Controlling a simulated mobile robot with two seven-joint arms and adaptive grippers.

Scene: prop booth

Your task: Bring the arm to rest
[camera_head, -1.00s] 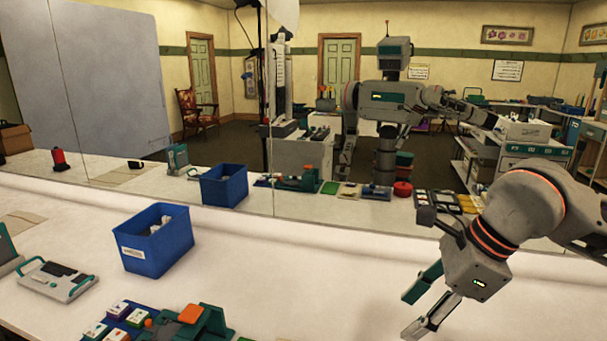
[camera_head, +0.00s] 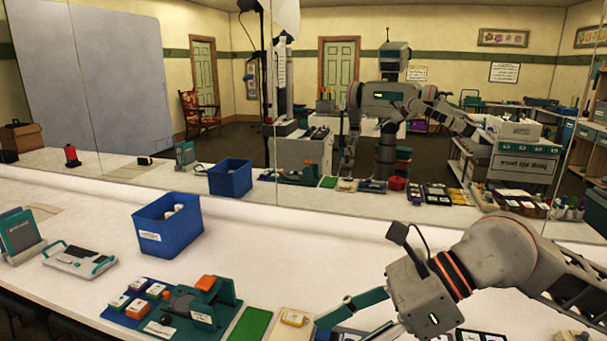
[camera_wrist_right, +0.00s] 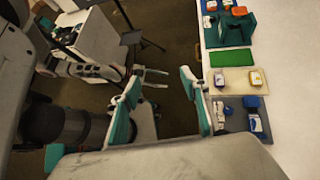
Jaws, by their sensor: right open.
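My right arm comes in from the right in the head view. Its gripper (camera_head: 352,325) is low over the near side of the white table, its fingertips partly cut off by the lower edge. My left arm does not enter the head view directly. A small pale gripper (camera_wrist_right: 152,78), apparently my left, shows over the floor in the wrist view, too small and dim to judge.
A blue bin (camera_head: 168,240) stands on the table left of centre. A teal device with an orange block (camera_head: 207,283), a green mat (camera_head: 250,325) and a beige tray (camera_wrist_right: 236,81) line the near edge. A mirror behind the table reflects the room and me.

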